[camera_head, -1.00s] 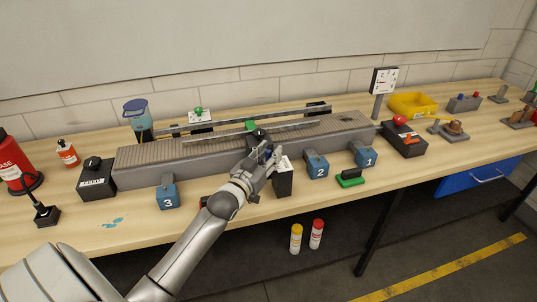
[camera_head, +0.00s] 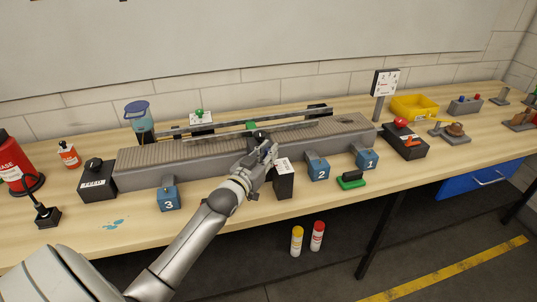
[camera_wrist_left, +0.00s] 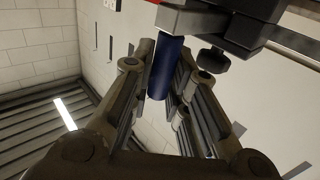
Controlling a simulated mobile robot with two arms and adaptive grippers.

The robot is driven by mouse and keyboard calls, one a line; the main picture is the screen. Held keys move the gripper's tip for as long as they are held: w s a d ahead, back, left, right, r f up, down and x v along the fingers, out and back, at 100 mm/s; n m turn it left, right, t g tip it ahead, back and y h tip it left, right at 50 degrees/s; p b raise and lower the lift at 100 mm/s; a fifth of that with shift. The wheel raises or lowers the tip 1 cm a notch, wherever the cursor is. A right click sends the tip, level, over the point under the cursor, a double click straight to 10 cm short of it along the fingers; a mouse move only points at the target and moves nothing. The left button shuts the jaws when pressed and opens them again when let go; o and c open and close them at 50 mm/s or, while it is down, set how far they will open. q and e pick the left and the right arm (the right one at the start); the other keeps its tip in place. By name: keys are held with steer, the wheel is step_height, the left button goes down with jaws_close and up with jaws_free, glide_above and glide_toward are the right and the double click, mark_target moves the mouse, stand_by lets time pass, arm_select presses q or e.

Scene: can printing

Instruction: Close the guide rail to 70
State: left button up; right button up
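The guide rail (camera_head: 225,135) is a long thin grey bar above the ribbed conveyor (camera_head: 140,168), with a second bar (camera_head: 280,116) behind it. A dark clamp block (camera_head: 259,134) sits at the front rail's middle. My left gripper (camera_head: 268,152) is at the conveyor's front edge, just below this block. In the left wrist view a dark blue cylindrical handle (camera_wrist_left: 166,66) hangs from a grey block (camera_wrist_left: 190,20) between the fingers of my left gripper (camera_wrist_left: 166,75), which appear closed against its sides. A scale and its 70 mark cannot be made out. My right gripper is not in view.
A black box with a white label (camera_head: 284,179) stands close to the right of my left gripper. Blue numbered blocks 3 (camera_head: 168,196), 2 (camera_head: 318,169) and 1 (camera_head: 366,160) stand along the front. A green-based stamp (camera_head: 351,180) lies near the edge.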

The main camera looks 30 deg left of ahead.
arm_select(q)
steer(key=o, duration=0.3)
steer(key=shift+o, duration=0.2)
steer(key=shift+s, duration=0.15)
steer(key=s+d, duration=0.1)
steer(key=s, duration=1)
steer(key=shift+s, duration=0.35)
